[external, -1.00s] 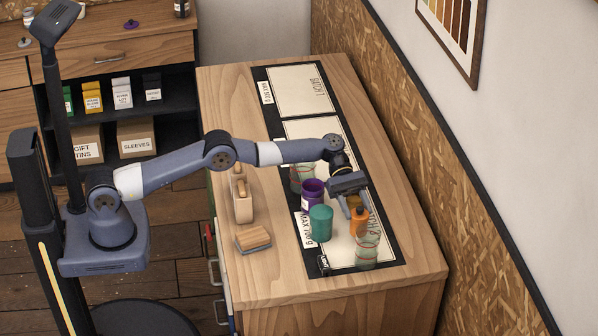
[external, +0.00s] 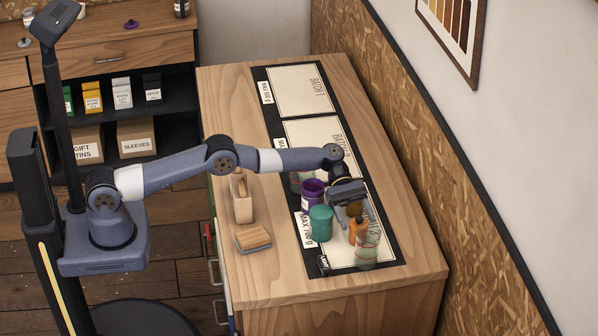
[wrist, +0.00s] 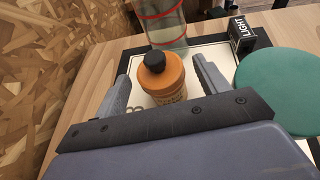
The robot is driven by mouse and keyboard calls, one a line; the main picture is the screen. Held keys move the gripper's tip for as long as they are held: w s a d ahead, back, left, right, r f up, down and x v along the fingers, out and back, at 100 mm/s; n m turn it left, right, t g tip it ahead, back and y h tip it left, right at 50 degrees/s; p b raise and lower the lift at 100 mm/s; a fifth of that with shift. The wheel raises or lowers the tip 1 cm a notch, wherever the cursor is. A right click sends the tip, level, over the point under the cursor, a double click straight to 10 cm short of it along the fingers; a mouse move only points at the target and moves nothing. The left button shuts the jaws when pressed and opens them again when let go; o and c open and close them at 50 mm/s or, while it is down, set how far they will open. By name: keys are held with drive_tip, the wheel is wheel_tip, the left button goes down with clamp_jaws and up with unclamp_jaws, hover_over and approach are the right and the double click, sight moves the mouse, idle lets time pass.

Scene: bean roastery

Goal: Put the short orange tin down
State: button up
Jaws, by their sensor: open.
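The short orange tin (external: 358,231), with a black knob on top, stands upright on the near cream panel of the black mat. In the wrist view the orange tin (wrist: 163,82) sits between the two grey fingers of my gripper (wrist: 165,88). The fingers are open, with a gap on the left and a narrower one on the right. In the external view my gripper (external: 353,213) is low over the mat, around the tin. The tin's underside is hidden in the wrist view.
A clear jar with red bands (external: 367,250) stands just in front of the tin. A teal tin (external: 320,223) and a purple jar (external: 312,194) stand to the left. A small black LIGHT sign (wrist: 243,33) and a wooden-backed brush (external: 253,238) are nearby. The far panels look clear.

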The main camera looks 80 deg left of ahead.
drive_tip(key=shift+r+p, duration=0.25)
drive_tip(key=shift+p, duration=0.15)
drive_tip(key=b+v, duration=0.2)
drive_tip(key=v, duration=1)
drive_tip(key=shift+b, duration=0.35)
